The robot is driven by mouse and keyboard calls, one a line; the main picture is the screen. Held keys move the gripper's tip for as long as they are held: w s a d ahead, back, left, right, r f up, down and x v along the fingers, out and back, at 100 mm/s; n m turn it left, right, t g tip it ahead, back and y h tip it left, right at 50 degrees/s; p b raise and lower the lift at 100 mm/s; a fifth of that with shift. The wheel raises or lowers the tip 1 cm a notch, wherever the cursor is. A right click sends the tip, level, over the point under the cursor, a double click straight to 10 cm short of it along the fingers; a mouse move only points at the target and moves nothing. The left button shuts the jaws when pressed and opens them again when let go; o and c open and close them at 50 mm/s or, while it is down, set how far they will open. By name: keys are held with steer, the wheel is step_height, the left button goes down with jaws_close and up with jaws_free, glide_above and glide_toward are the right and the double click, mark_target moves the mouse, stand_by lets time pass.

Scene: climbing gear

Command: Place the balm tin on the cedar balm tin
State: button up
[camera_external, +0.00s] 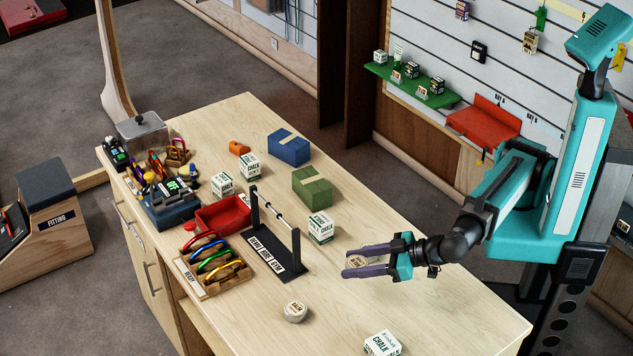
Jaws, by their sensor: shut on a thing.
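My gripper (348,263) reaches in from the right over the light wooden table, its fingers pointing left. It is shut on a small round balm tin (357,262) with a tan lid, held between the fingers near their tips. The gap between this tin and the table top is hard to judge. A second round tin (295,312), pale with a printed lid, stands on the table near the front, below and left of my gripper. I take it as the cedar balm tin; its fine print is too small to read.
A chalk box (321,228) stands left of my gripper, beside a black rack with a bar (273,238). Another chalk box (382,344) is at the front edge. A carabiner tray (212,268) lies left. The table around the standing tin is clear.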

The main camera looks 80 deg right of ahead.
steer(key=shift+w+d+f+b, duration=0.2)
steer(key=shift+w+d+b, duration=0.25)
steer(key=shift+w+b, duration=0.35)
steer(key=p, duration=0.5)
glide_above(296, 308)
steer(key=shift+f, duration=0.7)
steer(key=shift+f, duration=0.15)
steer(key=shift+f+p, duration=0.5)
steer(key=shift+f, duration=1.15)
steer(key=shift+f, duration=0.2)
